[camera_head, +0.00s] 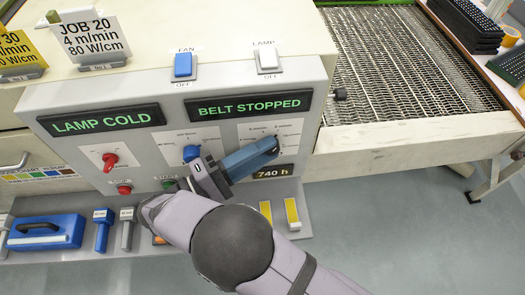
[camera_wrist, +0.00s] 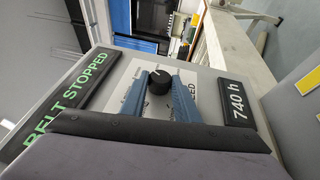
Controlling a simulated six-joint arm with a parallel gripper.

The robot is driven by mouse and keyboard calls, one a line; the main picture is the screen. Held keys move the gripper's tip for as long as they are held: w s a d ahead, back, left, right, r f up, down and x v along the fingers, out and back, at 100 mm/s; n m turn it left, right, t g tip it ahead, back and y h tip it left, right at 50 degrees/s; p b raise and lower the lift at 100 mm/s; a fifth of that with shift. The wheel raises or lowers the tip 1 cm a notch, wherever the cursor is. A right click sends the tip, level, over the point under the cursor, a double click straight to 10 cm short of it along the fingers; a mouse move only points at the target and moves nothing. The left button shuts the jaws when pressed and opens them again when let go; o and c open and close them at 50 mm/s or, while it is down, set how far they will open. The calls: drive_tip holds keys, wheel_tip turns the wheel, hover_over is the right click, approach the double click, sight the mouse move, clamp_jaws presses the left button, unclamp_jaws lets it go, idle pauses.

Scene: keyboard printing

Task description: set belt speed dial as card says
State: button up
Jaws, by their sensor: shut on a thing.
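The belt speed dial shows as a black round knob (camera_wrist: 158,80) with a pale pointer mark in the wrist view. My gripper (camera_wrist: 159,86) has its two blue fingers shut on it, one on each side. In the head view my gripper (camera_head: 268,148) covers the dial at the right of the panel. The scale print around it is too small to read. A white card (camera_head: 92,36) on top of the machine reads JOB 20, 4 m/min, 80 W/cm. A yellow card (camera_head: 17,52) is partly cut off at the left.
The green display (camera_head: 250,106) reads BELT STOPPED and another (camera_head: 100,119) reads LAMP COLD. A red knob (camera_head: 110,161) and a blue knob (camera_head: 191,153) sit left of my gripper. FAN (camera_head: 183,65) and LAMP (camera_head: 267,58) switches stand above. A mesh belt (camera_head: 400,60) lies right.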

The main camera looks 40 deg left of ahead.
idle(0.4)
drive_tip(key=o, duration=1)
drive_tip(key=shift+o, duration=0.2)
drive_tip(key=shift+r, duration=0.1)
